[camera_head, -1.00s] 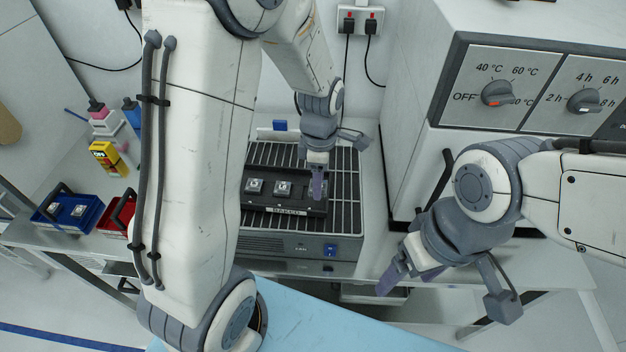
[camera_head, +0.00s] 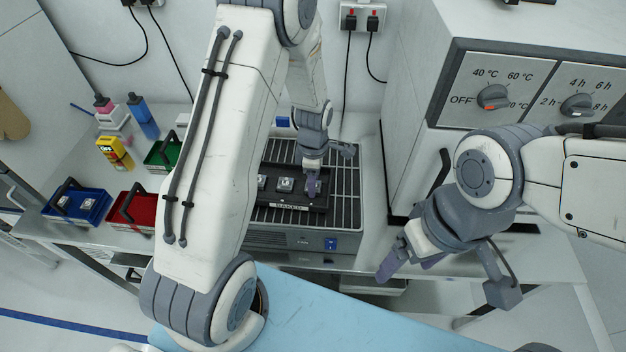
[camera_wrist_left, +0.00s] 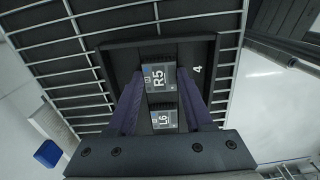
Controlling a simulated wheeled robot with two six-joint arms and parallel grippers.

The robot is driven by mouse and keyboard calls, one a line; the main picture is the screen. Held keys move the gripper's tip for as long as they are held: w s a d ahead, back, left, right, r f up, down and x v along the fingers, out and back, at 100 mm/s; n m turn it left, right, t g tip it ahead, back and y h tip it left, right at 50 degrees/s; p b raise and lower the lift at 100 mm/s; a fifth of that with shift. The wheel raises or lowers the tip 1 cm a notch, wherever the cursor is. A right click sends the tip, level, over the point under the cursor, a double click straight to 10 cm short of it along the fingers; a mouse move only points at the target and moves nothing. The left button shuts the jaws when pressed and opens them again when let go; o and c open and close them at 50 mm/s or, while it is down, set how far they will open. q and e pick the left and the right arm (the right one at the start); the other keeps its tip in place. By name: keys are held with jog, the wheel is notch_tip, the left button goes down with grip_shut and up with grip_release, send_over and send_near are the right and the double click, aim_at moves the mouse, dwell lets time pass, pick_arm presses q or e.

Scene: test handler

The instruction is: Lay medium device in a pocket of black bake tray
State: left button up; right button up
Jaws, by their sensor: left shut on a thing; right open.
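The black bake tray (camera_head: 264,203) lies on a slatted grey unit in the head view. It fills the middle of the left wrist view (camera_wrist_left: 203,50), with a white "4" at its right. My left gripper (camera_head: 312,188) is over the tray's right part. In the wrist view its purple fingers (camera_wrist_left: 158,88) are shut on a device marked R5 (camera_wrist_left: 159,78). Whether that device rests in a pocket, I cannot tell. A device marked L6 (camera_wrist_left: 164,119) sits in the tray beside it. The head view shows two devices (camera_head: 285,184) in the tray. My right gripper (camera_head: 404,262) is open and empty.
Blue (camera_head: 88,212), red (camera_head: 143,215) and green (camera_head: 160,157) bins stand at the left; the blue one holds devices. Bottles (camera_head: 143,117) stand behind them. A large cabinet with dials (camera_head: 492,97) stands at the right. Bare slats (camera_head: 345,190) lie right of the tray.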

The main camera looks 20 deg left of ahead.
pick_arm(q)
jog(key=shift+f, duration=0.2)
jog(key=o, duration=1.3)
jog(key=shift+c, duration=0.2)
jog(key=shift+r, duration=0.1)
